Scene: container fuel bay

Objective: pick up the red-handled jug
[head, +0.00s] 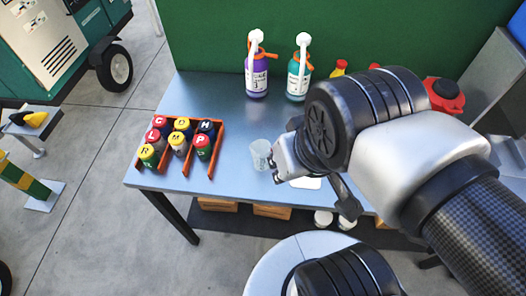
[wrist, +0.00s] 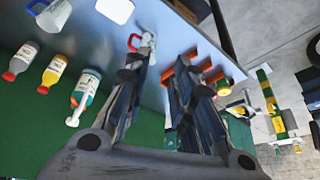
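The red-handled jug (wrist: 148,42) is a small clear vessel. In the wrist view its red handle is on its left, and it shows just past the tip of the left finger, which partly hides it. In the head view the clear jug (head: 260,153) stands on the blue-grey table near the front edge, its handle out of sight behind my gripper. My gripper (head: 277,160) is right beside the jug on its right in the head view. In the wrist view my gripper (wrist: 165,68) has its fingers apart with nothing between them. Contact with the jug cannot be told.
An orange rack (head: 222,150) of lettered bottles stands left on the table (head: 225,95). A purple bottle (head: 257,80) and a teal bottle (head: 298,82) with white pumps stand at the back. The wrist view shows another clear cup (wrist: 53,15) and a white card (wrist: 116,10).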

